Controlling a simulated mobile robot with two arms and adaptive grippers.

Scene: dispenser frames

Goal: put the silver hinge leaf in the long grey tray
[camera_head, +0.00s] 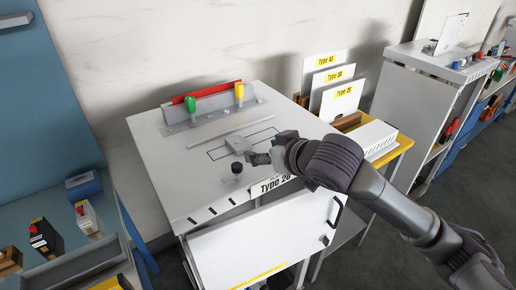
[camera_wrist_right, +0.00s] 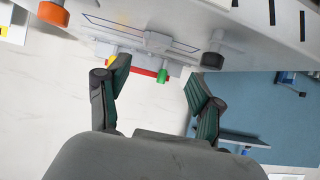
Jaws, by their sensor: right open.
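The small silver hinge leaf (camera_head: 238,144) lies flat on the white sloping top, at a blue-outlined rectangle. It also shows in the right wrist view (camera_wrist_right: 157,40). My right gripper (camera_head: 262,152) is over the white top, just right of the leaf. Its two fingers stand apart with nothing between them in the right wrist view (camera_wrist_right: 156,82). A long grey tray (camera_head: 84,265) lies at the lower left on the neighbouring bench, well away from the gripper. My left gripper is not in view.
A black knob (camera_head: 237,168) stands on the white top near its front edge. A rail with a green knob (camera_head: 190,104) and a yellow knob (camera_head: 239,91) runs along the back. Upright "Type" cards (camera_head: 340,98) stand at the right.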

